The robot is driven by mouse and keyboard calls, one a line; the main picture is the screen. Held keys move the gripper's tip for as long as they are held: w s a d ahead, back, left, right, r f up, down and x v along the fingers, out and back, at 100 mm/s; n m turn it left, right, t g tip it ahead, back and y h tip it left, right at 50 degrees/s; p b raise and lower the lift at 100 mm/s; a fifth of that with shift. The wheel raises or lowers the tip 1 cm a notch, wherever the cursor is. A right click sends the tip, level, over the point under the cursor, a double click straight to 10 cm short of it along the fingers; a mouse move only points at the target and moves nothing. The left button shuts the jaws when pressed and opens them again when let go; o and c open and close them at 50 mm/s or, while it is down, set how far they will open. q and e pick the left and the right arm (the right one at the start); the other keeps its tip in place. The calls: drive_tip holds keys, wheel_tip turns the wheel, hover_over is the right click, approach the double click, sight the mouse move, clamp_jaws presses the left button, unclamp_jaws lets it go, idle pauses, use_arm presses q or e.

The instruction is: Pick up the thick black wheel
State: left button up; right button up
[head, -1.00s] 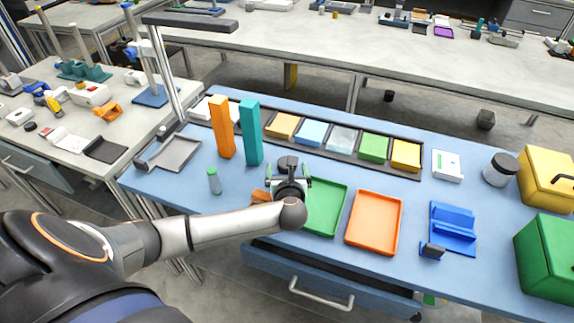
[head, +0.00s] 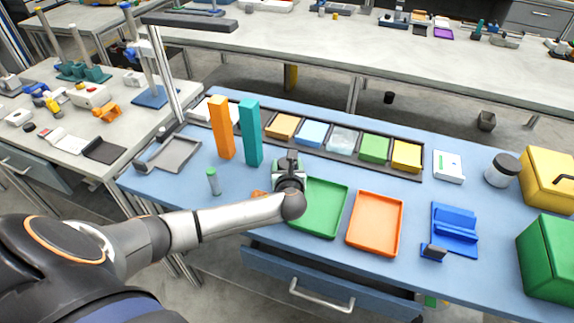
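I cannot clearly make out a thick black wheel in the head view; it may be hidden behind my arm. My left gripper (head: 288,172) is over the blue table, just left of the green tray (head: 325,222). It points away from the camera and its fingertips are hidden by its own body, so I cannot tell whether it is open or holds anything. A small orange thing (head: 258,194) shows partly behind my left forearm. My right gripper is not in view.
Orange (head: 222,130) and teal (head: 251,135) upright blocks stand left of my gripper, near a small green-capped bottle (head: 213,182). An orange tray (head: 361,247), a blue stand (head: 455,222) with a dark piece, and a black-lidded jar (head: 499,175) are right. A drawer (head: 322,290) is below.

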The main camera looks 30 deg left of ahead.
use_arm(q)
drive_tip(key=c, duration=0.7)
